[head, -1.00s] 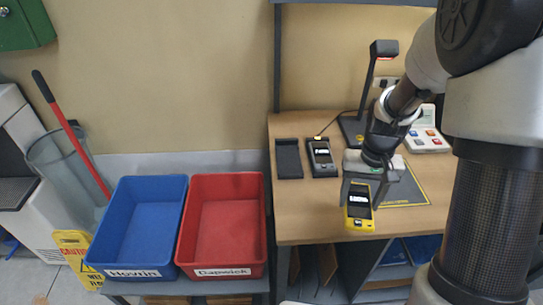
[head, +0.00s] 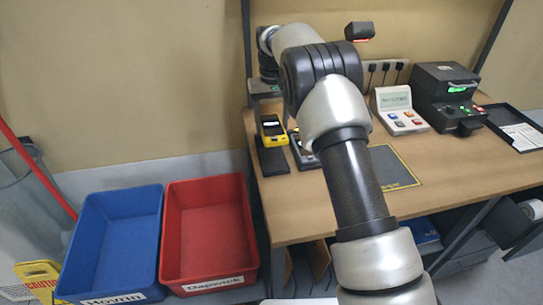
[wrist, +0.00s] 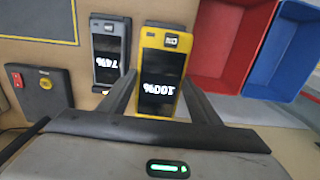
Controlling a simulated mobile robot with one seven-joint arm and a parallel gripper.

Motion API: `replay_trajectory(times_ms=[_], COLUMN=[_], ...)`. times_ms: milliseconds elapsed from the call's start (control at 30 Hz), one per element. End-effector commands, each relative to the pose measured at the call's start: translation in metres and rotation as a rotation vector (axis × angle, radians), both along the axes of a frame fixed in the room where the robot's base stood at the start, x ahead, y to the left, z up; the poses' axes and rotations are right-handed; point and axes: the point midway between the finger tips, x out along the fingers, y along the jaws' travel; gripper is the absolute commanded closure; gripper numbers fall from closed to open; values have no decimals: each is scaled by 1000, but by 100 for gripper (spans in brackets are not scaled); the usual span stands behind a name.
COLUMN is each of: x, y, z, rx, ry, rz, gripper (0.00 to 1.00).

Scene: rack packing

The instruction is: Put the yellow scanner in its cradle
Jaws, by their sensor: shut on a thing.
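The yellow scanner (head: 271,130) is at the left side of the bench, over the black empty-looking cradle (head: 273,161), whose near end shows below it. In the wrist view the scanner (wrist: 160,75) lies between my two fingers, its screen reading 100%. My gripper (wrist: 158,100) is shut on it; in the head view my gripper (head: 266,88) is partly hidden by my arm. A dark edge shows past the scanner's far end in the wrist view. I cannot tell whether the scanner touches the cradle or hangs above it.
A grey scanner (wrist: 107,50) in a stand is close beside the yellow one, mostly hidden by my arm in the head view. Blue (head: 115,240) and red (head: 210,230) bins stand left of the bench. A grey mat (head: 392,167) and white keypad device (head: 398,110) are to the right.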

Motion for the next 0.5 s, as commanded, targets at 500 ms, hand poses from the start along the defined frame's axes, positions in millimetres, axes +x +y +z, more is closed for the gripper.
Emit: replay_trajectory(times_ms=[500], x=[0], y=[1], z=[-68], rx=[0], ry=[2], rz=[2], gripper=[72])
